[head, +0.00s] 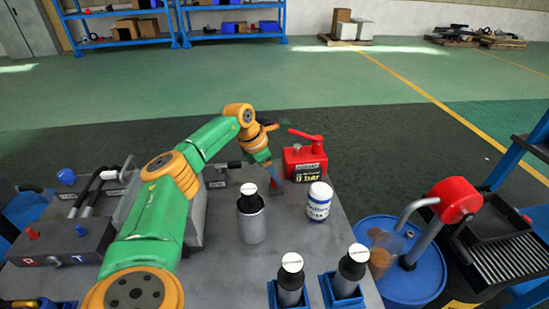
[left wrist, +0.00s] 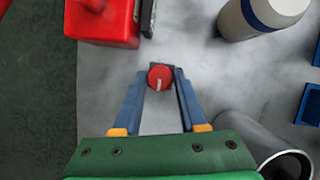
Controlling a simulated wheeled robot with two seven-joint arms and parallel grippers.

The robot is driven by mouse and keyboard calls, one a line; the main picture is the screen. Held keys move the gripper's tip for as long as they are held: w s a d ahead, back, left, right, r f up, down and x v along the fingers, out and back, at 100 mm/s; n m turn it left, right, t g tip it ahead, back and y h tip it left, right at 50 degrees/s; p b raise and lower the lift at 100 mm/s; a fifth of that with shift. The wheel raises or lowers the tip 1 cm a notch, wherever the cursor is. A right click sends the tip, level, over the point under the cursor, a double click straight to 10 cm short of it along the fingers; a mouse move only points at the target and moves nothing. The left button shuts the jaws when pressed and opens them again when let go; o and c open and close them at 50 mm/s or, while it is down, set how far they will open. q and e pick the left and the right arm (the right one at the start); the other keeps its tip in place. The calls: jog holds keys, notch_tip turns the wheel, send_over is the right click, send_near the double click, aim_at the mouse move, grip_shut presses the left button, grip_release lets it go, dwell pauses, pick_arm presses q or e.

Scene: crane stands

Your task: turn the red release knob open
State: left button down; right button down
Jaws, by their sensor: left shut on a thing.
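The red release knob (left wrist: 159,76), round with a pale line on its face, sits on a small dark base on the grey table in the left wrist view. The pale line points roughly toward my wrist. My left gripper (left wrist: 162,82) has its two blue fingers on either side of the knob and is shut on it. In the head view my left gripper (head: 276,178) reaches down to the table just left of the red jack, and its fingers mostly hide the knob. My right gripper is not in view.
Close by stand a red jack (head: 305,162) with a lever, a white-and-blue can (head: 319,203) and a grey cylinder with a black top (head: 251,222). Two more black-topped cylinders stand in blue holders (head: 325,290) at the front. A blue drum (head: 415,285) stands right.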

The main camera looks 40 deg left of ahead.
pick_arm(q)
jog(key=shift+m+h, duration=0.3)
jog(key=shift+m, duration=0.5)
jog(key=shift+m+g+b, duration=0.4)
jog(key=shift+m, duration=0.3)
jog(key=shift+a+m+h, duration=0.1)
jog(key=shift+m+h, duration=0.2)
jog(key=shift+m, duration=0.1)
jog(key=shift+c, duration=2.3)
grip_release()
jog(key=shift+r, duration=0.1)
jog(key=p+v, duration=0.1)
jog(key=v, duration=0.6)
